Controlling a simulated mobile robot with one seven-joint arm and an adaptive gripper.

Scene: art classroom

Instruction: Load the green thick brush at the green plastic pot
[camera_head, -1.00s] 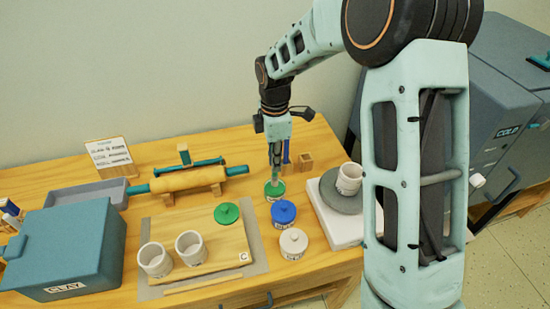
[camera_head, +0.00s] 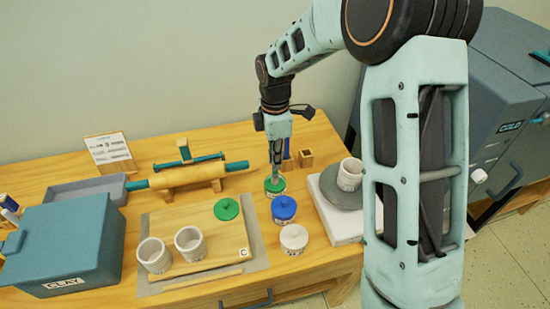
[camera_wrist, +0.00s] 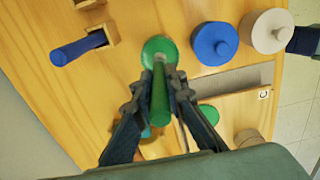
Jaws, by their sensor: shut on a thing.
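My gripper (camera_head: 276,156) points down over the green plastic pot (camera_head: 275,194), which stands open at the back of the row of pots. It is shut on the green thick brush (camera_wrist: 160,100), also visible in the wrist view between the fingers of my gripper (camera_wrist: 157,82). The brush is roughly upright, its lower end at the mouth of the green pot (camera_wrist: 151,42). How deep the bristles sit is hidden. A green lid (camera_head: 227,210) lies on the board to the left of the pot.
A blue lidded pot (camera_head: 284,209) and a white lidded pot (camera_head: 293,238) stand close in front. Wooden holders (camera_head: 306,158), one with a blue brush (camera_wrist: 75,50), are just behind. Two white cups (camera_head: 189,244) stand on the board.

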